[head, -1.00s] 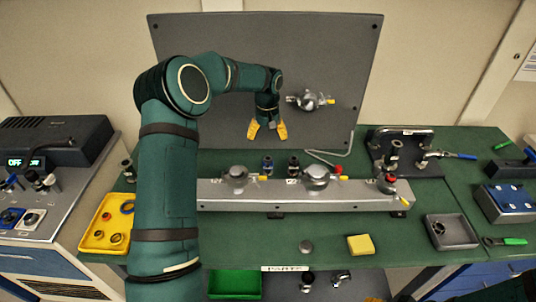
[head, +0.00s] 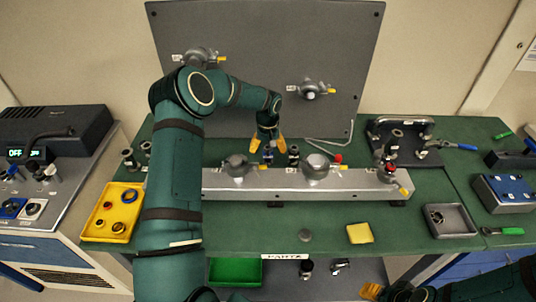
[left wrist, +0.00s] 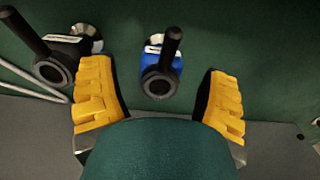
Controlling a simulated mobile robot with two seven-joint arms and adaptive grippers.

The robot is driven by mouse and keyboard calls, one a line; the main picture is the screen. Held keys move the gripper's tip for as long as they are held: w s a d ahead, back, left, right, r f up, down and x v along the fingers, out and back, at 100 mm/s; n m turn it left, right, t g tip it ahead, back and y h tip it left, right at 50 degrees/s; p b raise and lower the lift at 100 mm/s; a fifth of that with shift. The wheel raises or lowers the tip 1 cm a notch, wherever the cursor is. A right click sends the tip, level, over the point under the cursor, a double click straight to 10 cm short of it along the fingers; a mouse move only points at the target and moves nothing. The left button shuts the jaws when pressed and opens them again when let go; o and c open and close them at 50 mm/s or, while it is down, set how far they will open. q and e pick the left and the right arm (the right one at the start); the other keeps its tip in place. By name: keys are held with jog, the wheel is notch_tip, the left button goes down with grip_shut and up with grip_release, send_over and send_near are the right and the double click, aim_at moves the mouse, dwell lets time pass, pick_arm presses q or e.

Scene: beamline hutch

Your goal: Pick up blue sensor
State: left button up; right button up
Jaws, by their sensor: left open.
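The blue sensor (head: 268,157) is small, with a black top, and stands on the green bench behind the long grey rail. In the left wrist view the blue sensor (left wrist: 161,78) shows a blue body, a white label and a black handle, between the two yellow fingers and ahead of them. My left gripper (head: 267,146) is open just above and behind it, with nothing held; its yellow fingers also show in the left wrist view (left wrist: 163,98). My right gripper (head: 371,291) shows only in part at the bottom edge, and its opening is unclear.
A similar black sensor (head: 293,156) stands close beside the blue one. The grey rail (head: 275,186) with valves lies in front, and the upright grey panel (head: 290,60) stands behind. A bent metal rod (head: 330,141) lies to the right. A yellow tray (head: 93,226) is at left.

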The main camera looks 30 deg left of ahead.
pick_arm(q)
jog(key=shift+f, duration=1.4)
grip_shut()
jog(key=shift+r, duration=0.1)
notch_tip(320, 180, up, 10)
